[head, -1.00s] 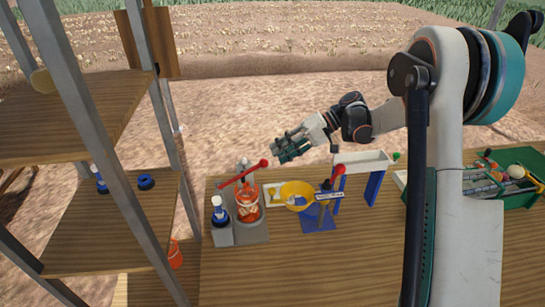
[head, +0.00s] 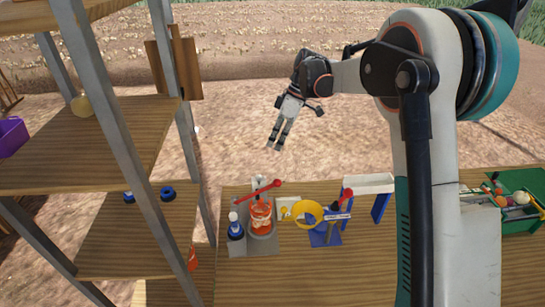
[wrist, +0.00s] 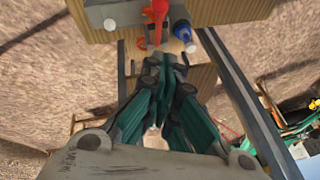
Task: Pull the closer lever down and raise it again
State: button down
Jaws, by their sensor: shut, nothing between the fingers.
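A red lever with a ball end (head: 277,183) slants up to the right above a jar with orange contents (head: 261,214) on the table's left part. A second red lever (head: 347,194) stands farther right, beside a blue stand (head: 326,234). I cannot tell which one the task calls closer. My gripper (head: 275,147) is shut and empty, pointing down in the air above and beyond the left lever, touching nothing. In the wrist view its fingers (wrist: 168,65) are together, and a red part (wrist: 156,12) shows past them at the top, cut off by the edge.
A blue-and-white bottle (head: 235,228) stands left of the jar. A yellow ring-shaped bowl (head: 308,214) and a white-topped blue stand (head: 368,184) are to the right. A metal-framed wooden shelf (head: 75,160) borders the left. A green crate (head: 520,205) sits far right. The front tabletop is clear.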

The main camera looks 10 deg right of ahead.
notch_tip(320, 180, down, 10)
jog(key=s+a+n+h, duration=0.1)
jog(key=n, duration=0.1)
jog(key=shift+s+a+f+b, duration=0.15)
jog(key=shift+s+a+b, duration=0.15)
jog(key=shift+s+a, duration=0.05)
dwell(0.4)
jog(key=shift+f, duration=0.1)
